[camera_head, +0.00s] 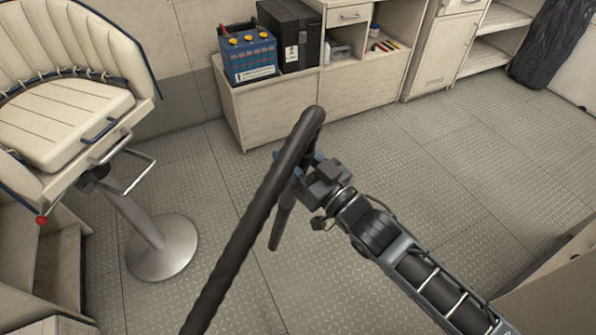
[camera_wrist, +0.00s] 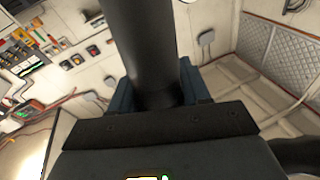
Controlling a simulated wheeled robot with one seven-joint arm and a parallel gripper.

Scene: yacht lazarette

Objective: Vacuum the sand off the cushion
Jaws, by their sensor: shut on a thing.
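A cream seat cushion (camera_head: 62,122) with stitched panels rests on the pedestal chair (camera_head: 148,232) at the left of the head view. I cannot make out sand on it at this size. My gripper (camera_head: 303,172) is over the open floor, right of the chair and well apart from the cushion. It is shut on a black vacuum hose (camera_head: 250,230). The hose bends at the top, and a thin dark nozzle (camera_head: 278,230) points down from the grip. In the wrist view, the dark tube (camera_wrist: 143,45) stands between the blue fingers of my gripper (camera_wrist: 155,92).
A low cream cabinet (camera_head: 290,112) at the back bears a blue battery (camera_head: 248,58) and a black box (camera_head: 290,38). A blue-grey handle (camera_head: 100,130) and a metal footrest (camera_head: 128,180) stick out from the chair. The tread-plate floor (camera_head: 400,165) is clear.

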